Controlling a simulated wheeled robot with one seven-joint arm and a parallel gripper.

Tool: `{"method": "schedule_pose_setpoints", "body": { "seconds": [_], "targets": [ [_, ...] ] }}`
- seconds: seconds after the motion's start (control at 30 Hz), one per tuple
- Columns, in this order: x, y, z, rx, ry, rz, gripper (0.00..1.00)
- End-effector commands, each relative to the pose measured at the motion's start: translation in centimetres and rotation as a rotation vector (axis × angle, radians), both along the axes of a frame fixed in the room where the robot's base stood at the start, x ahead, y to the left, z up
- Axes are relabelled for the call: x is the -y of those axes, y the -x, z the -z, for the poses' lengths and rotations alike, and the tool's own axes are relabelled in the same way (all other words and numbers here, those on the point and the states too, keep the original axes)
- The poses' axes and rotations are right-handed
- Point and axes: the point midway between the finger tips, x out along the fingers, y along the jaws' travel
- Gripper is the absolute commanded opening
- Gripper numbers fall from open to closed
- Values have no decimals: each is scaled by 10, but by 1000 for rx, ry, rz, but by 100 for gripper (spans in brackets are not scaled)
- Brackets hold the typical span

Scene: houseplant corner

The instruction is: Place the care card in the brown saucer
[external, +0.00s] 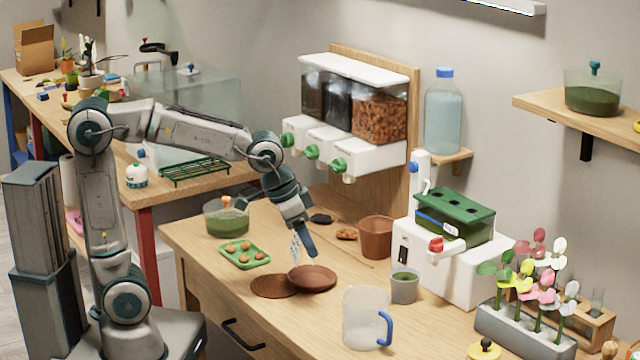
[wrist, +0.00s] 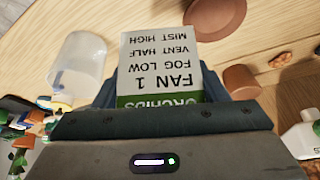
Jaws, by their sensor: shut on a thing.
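My gripper (external: 306,243) is shut on the care card (external: 295,249), which hangs tilted just above the brown saucer (external: 312,280) in the external view. The card and the saucer look apart. In the wrist view the white card (wrist: 160,62) stands out between my fingers, with upside-down dark lettering and a green band partly hidden by the gripper. A brown round dish, seemingly the saucer (wrist: 215,14), is cut off by the top edge there. The saucer is empty as far as I see.
A dark brown round mat (external: 272,287) lies left of the saucer. A clear jug (external: 366,318), a grey cup (external: 404,287) and a brown pot (external: 376,238) stand to the right. A green tray (external: 245,255) of small round things is behind left. Front-left bench top is clear.

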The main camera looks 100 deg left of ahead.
Motion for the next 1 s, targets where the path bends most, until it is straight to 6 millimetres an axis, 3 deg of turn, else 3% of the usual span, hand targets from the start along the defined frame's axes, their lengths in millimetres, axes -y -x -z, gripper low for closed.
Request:
{"method": "schedule_pose_setpoints", "body": {
  "seconds": [0.1, 0.23, 0.5, 0.7, 0.87, 1.0],
  "targets": [
    [7, 1, 2, 1, 1, 9, 46],
    [-5, 2, 9, -1, 4, 8, 46],
    [-66, 0, 46, -3, 6, 4, 46],
    [-99, -2, 65, 0, 3, 8, 46],
    [-107, -2, 73, 0, 3, 11, 46],
    [-107, -2, 94, -2, 5, 10, 46]
  ]
}}
